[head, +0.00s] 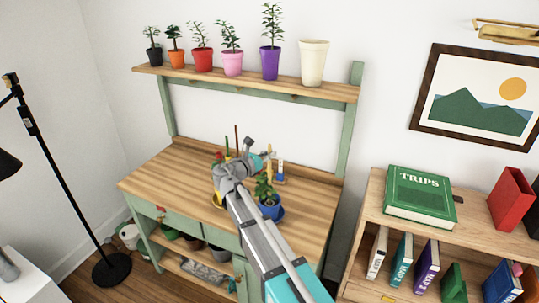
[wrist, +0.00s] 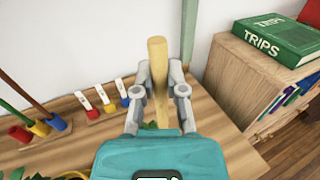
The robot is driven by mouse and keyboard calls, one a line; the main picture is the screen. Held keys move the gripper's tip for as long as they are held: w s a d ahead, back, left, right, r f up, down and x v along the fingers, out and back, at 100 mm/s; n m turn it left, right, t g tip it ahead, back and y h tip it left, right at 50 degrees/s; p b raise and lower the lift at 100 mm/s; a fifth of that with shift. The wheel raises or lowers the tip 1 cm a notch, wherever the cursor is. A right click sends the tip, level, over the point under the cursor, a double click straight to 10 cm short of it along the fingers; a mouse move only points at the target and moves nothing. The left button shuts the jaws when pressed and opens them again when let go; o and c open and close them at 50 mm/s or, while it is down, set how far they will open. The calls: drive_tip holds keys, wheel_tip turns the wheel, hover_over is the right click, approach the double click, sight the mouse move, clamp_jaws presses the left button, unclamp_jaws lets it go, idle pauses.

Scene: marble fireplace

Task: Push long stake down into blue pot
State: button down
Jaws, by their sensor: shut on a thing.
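My gripper (wrist: 160,92) is shut on a long tan wooden stake (wrist: 157,52), with one finger on each side of it. The stake's blunt end rises above the fingers in the wrist view, and its lower part runs down behind my teal gripper body. In the head view the blue pot (head: 270,211) stands on the bench with a leafy green plant (head: 264,188) in it, just below and right of my wrist. In the wrist view the pot is hidden; only some leaves show at the bottom. The stake's lower tip is hidden.
The wooden bench (head: 165,178) has free room at left. Colored sockets (wrist: 40,128) with thin sticks and a rack of white labels (wrist: 82,99) stand left of my gripper. Potted plants line the upper shelf (head: 190,73). A bookcase with a green book (head: 420,194) is at right.

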drive_tip(key=shift+f+b, duration=1.2)
drive_tip(key=shift+f, duration=0.05)
idle(0.6)
drive_tip(key=c, duration=0.6)
unclamp_jaws()
drive_tip(key=shift+s+a, duration=0.1)
drive_tip(key=v, duration=1.1)
drive_tip(key=shift+s+a, duration=0.25)
drive_tip(key=shift+a, duration=0.05)
idle(0.6)
